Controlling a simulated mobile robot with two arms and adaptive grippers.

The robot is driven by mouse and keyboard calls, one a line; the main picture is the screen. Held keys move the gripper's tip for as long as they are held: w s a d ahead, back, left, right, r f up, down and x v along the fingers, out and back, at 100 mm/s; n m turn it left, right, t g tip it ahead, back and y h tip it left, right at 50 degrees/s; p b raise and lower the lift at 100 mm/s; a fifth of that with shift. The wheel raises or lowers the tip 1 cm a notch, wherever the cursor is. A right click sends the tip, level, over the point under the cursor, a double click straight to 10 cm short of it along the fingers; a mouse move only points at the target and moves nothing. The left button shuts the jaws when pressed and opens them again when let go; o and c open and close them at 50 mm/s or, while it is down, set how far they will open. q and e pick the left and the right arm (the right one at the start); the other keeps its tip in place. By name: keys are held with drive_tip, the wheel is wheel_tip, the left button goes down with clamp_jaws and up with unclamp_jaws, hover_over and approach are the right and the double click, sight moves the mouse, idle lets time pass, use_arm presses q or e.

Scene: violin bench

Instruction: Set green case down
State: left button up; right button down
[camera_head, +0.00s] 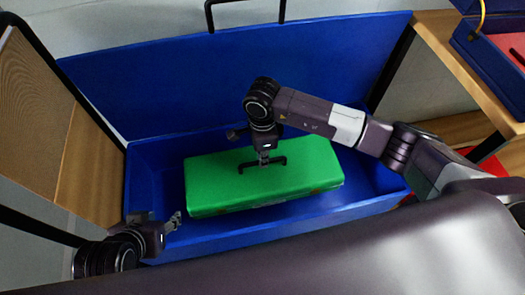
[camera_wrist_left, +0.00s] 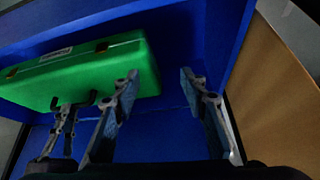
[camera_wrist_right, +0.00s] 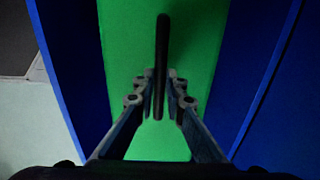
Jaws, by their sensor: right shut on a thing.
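The green case (camera_head: 215,185) is a long box with a dark handle (camera_head: 247,167) on its upper face. It lies inside the outline of the open blue box (camera_head: 150,190), turned slightly against the box's long sides. I cannot tell if its underside touches the box floor. My right gripper (camera_head: 264,160) reaches down from above and is shut on the handle, which runs between its fingers in the right wrist view (camera_wrist_right: 162,85). My left gripper (camera_head: 174,221) is open and empty at the box's left front; in the left wrist view (camera_wrist_left: 158,88) its fingers stand apart beside the case's end.
The blue box's raised lid (camera_head: 200,80) stands behind the case. A wooden panel (camera_head: 90,165) is close on the left. A wooden bench (camera_head: 450,60) with another blue box (camera_head: 490,65) is at the right. Bare blue floor shows at the case's left end.

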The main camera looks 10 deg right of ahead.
sight(263, 173)
wheel_tip(263, 173, down, 5)
drive_tip(key=shift+w+f+b, duration=0.1)
drive_tip(key=shift+f+b, duration=0.05)
drive_tip(key=shift+b, duration=0.45)
wheel_tip(263, 173, down, 4)
drive_tip(key=shift+r+b, duration=0.1)
drive_tip(key=shift+b, duration=0.45)
use_arm(q)
drive_tip(key=w+d+r+t+h, duration=0.2)
drive_tip(key=w+d+r+t, duration=0.2)
drive_tip(key=w+r+t, duration=0.3)
drive_tip(key=shift+w+r, duration=1.4)
drive_tip(key=shift+w, duration=0.6)
use_arm(e)
drive_tip(key=shift+f, duration=0.2)
use_arm(q)
drive_tip(key=shift+w+d+r, duration=0.15)
drive_tip(key=shift+r, duration=0.1)
use_arm(e)
drive_tip(key=shift+f, duration=0.1)
drive_tip(key=c, duration=2.4)
unclamp_jaws()
drive_tip(key=shift+f, duration=0.1)
drive_tip(key=o, duration=0.4)
use_arm(q)
drive_tip(key=shift+r, duration=0.1)
